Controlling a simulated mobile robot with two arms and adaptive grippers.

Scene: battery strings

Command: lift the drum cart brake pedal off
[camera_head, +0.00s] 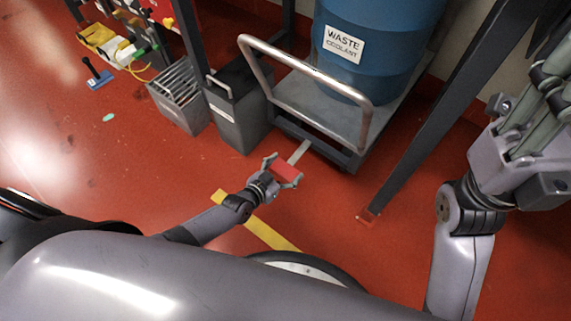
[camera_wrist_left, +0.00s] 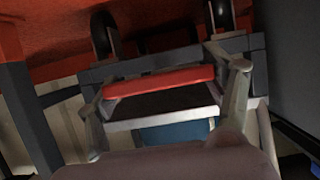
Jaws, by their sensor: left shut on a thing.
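The red brake pedal (camera_head: 286,171) is at the end of a light grey arm (camera_head: 299,152) low at the front of the drum cart (camera_head: 326,154). My left gripper (camera_head: 284,171) is shut on the pedal, one finger at each end. In the left wrist view the pedal (camera_wrist_left: 160,83) is a red bar spanning between the fingers (camera_wrist_left: 165,92), with the cart frame close behind. The cart has a bent tube handle and carries a blue drum (camera_head: 350,75) labelled as waste coolant. My right gripper (camera_head: 525,140) is raised at the right edge, its fingertips unclear.
A grey bin (camera_head: 238,118) and a slatted crate (camera_head: 180,100) stand left of the cart. A dark slanted post (camera_head: 430,120) meets the floor on the right. A yellow stripe (camera_head: 262,229) crosses the floor nearby. Open red floor lies to the left.

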